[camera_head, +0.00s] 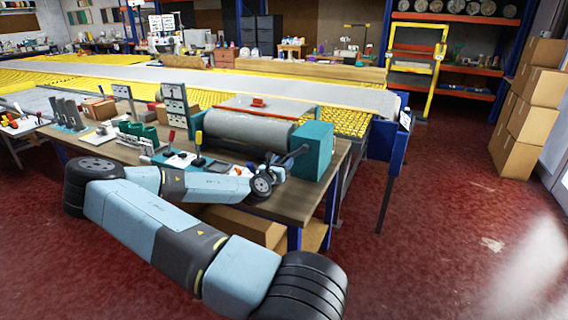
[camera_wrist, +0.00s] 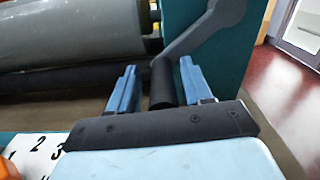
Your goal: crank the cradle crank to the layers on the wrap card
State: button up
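The cradle crank is a dark arm (camera_wrist: 208,38) on the side of a teal housing (camera_wrist: 240,60); its black handle (camera_wrist: 162,82) points toward me. My gripper (camera_wrist: 160,82) is open, with one blue finger on each side of the handle and a visible gap to each. In the head view my gripper (camera_head: 280,170) is at the crank (camera_head: 298,153), left of the teal housing (camera_head: 315,150). A grey roll (camera_head: 245,130) lies in the cradle.
A white plate (camera_wrist: 38,147) numbered 1, 2, 3 lies at lower left in the wrist view, beside an orange part (camera_wrist: 8,168). Small levers (camera_head: 198,140) stand on the wooden bench (camera_head: 335,160).

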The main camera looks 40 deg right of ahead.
grip_shut()
jog(key=shift+w+a, duration=0.1)
dwell(0.3)
